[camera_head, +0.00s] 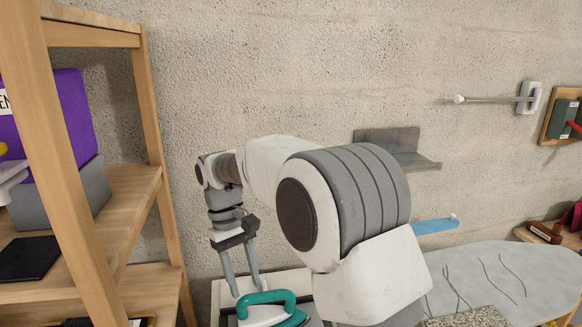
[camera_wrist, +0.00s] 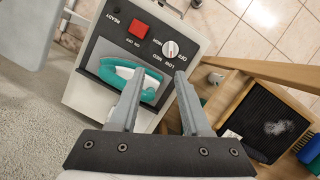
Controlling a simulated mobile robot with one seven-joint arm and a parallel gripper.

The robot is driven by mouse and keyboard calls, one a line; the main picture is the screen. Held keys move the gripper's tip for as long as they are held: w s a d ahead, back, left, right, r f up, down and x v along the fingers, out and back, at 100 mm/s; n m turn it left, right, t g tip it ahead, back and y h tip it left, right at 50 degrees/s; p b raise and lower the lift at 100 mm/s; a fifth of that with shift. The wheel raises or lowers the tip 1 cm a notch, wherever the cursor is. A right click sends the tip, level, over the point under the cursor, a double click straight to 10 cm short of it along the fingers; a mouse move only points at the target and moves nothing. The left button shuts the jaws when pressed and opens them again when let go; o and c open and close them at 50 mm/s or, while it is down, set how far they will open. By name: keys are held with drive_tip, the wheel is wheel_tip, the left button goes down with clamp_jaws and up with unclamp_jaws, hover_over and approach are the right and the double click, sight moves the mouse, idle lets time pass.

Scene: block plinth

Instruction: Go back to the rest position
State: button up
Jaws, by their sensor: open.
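My gripper (camera_head: 245,287) hangs fingers-down at the end of my raised arm, left of centre in the head view. Its two fingers are apart in the wrist view (camera_wrist: 159,76), with nothing clearly held between them. A teal-handled iron (camera_head: 265,298) lies just below the fingertips. My arm hides much of the middle of the head view.
A wooden shelf rack (camera_head: 150,120) with a purple box (camera_head: 75,115) stands close on the left. A grey ledge (camera_head: 385,140) and a rod (camera_head: 490,99) are on the wall. A grey ironing surface (camera_head: 490,275) lies at right. A dark-topped wooden box (camera_wrist: 262,115) shows in the wrist view.

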drive_tip(key=s+d+r+m+t+y, duration=0.1)
drive_tip(key=s+d+r, duration=0.2)
drive_tip(key=d+r, duration=0.15)
drive_tip(key=s+d+r+m+t, duration=0.2)
drive_tip(key=d+r, duration=0.1)
drive_tip(key=d, duration=0.3)
drive_tip(key=s+d+r+m+t+y, duration=0.1)
drive_tip(key=s+d+r, duration=0.2)
drive_tip(key=d, duration=0.2)
drive_tip(key=s+d+f+m+t, duration=0.1)
drive_tip(key=s+d+m+t, duration=0.2)
drive_tip(key=s+d, duration=0.6)
drive_tip(key=s+t, duration=0.1)
drive_tip(key=s, duration=0.1)
drive_tip(key=shift+s+f+m+p, duration=0.2)
drive_tip(key=shift+s+m+p, duration=0.1)
drive_tip(key=shift+s+m, duration=0.1)
drive_tip(key=shift+d, duration=0.1)
